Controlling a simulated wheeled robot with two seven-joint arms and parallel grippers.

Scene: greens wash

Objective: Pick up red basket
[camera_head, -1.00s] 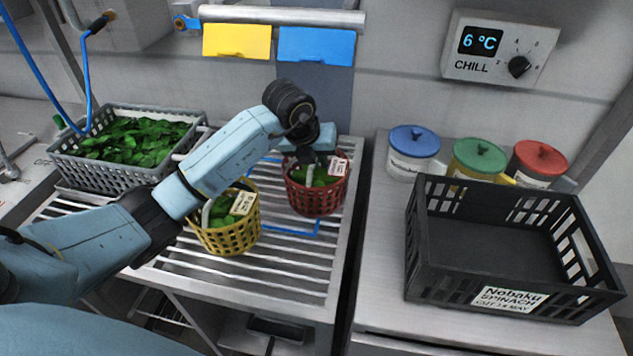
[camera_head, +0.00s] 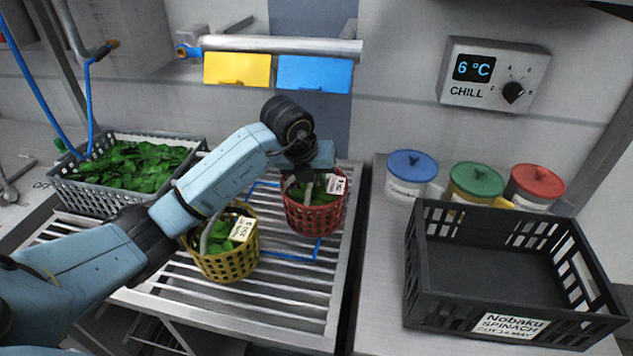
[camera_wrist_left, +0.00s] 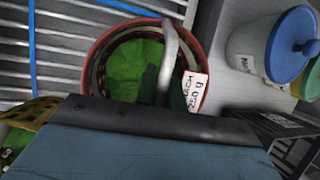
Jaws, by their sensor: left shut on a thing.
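The red basket (camera_head: 313,216) holds green leaves and carries a white label. It is upright over the right end of the slatted rack (camera_head: 290,318). My left gripper (camera_head: 306,172) is over it, shut on its pale handle. In the left wrist view the red basket (camera_wrist_left: 97,48) sits just beyond my gripper, with the handle (camera_wrist_left: 168,62) reaching to it. The fingertips are mostly hidden. Whether the basket's base clears the slats is hard to tell. My right gripper is out of view.
A yellow basket (camera_head: 225,265) of leaves stands close at the left, under my left forearm. A grey crate (camera_head: 80,198) of leaves is farther left. A black crate (camera_head: 440,305) and several lidded jars, one blue-lidded (camera_head: 412,166), stand on the right counter.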

